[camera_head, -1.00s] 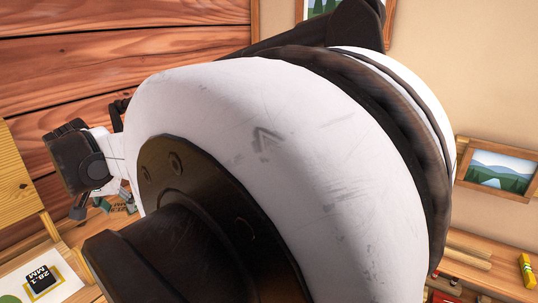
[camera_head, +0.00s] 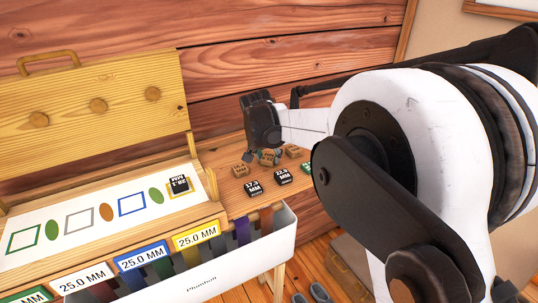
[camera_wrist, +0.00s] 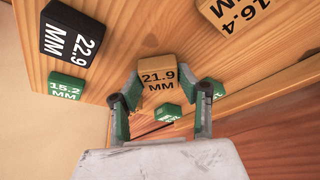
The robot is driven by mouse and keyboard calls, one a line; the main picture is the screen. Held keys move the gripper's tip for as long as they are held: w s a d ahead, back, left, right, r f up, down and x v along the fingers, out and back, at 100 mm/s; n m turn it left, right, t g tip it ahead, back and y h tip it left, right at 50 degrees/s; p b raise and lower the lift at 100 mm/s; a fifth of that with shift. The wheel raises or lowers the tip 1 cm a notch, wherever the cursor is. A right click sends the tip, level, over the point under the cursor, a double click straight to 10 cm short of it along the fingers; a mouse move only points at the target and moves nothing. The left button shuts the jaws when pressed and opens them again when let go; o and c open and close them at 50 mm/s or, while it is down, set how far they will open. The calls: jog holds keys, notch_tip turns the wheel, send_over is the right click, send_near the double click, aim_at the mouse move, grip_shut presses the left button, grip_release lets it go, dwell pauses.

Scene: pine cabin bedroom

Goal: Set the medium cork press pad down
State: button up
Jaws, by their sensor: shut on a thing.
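The cork press pad marked 21.9 MM (camera_wrist: 157,72) sits between my gripper's fingertips in the wrist view. My gripper (camera_wrist: 166,88) is shut on it, with one finger on each side. In the head view, my gripper (camera_head: 264,154) is low over the back of the wooden bench, with a cork block between its tips. I cannot tell whether the held pad touches the wood. Another cork block, marked 16.4 MM (camera_wrist: 238,12), lies on the wood. A black 22.9 MM block (camera_wrist: 70,38) and a green 15.2 MM block (camera_wrist: 67,88) lie to the left.
A white board (camera_head: 105,212) has coloured outlined squares; a black 28.1 MM block (camera_head: 179,185) sits in the yellow one. Other cork blocks (camera_head: 240,169) and a black 17.3 MM block (camera_head: 254,189) lie near my gripper. A white bin (camera_head: 225,262) hangs in front.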

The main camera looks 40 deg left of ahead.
jog(key=shift+f, duration=0.1)
jog(key=o, duration=0.8)
jog(key=shift+c, duration=0.2)
jog(key=shift+r, duration=0.3)
jog(key=b+v, duration=0.1)
jog(key=v, duration=1)
jog(key=shift+s+r, duration=0.2)
jog(key=shift+r, duration=0.1)
